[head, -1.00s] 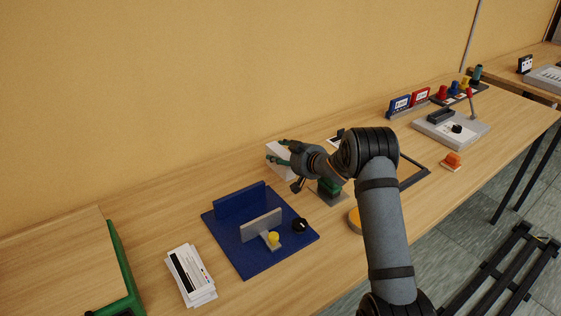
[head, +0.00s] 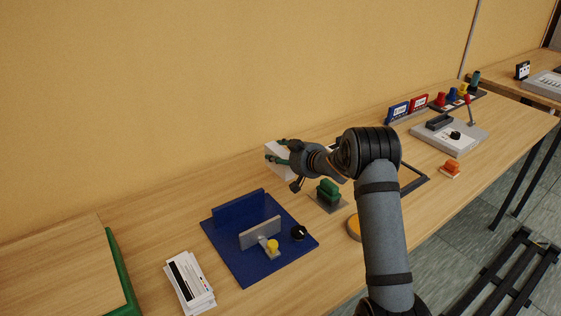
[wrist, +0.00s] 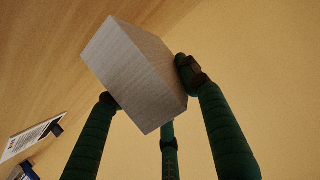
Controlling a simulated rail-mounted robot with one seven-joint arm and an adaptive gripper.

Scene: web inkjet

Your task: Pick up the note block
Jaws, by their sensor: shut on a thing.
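The note block (head: 276,161) is a pale, whitish block at the back of the table near the wall. My gripper (head: 282,152), with dark green fingers, is shut on it. In the wrist view the block (wrist: 137,75) looks grey and tilted, with one finger against its right side and others at its lower left and below. Part of the block is hidden by my gripper in the head view. I cannot tell whether its underside touches the table.
A green-handled stamp (head: 328,190) stands just right of my gripper. A blue jig (head: 235,250) with a grey fence lies in front, and a stack of cards (head: 190,282) is at front left. Table left of the block is clear.

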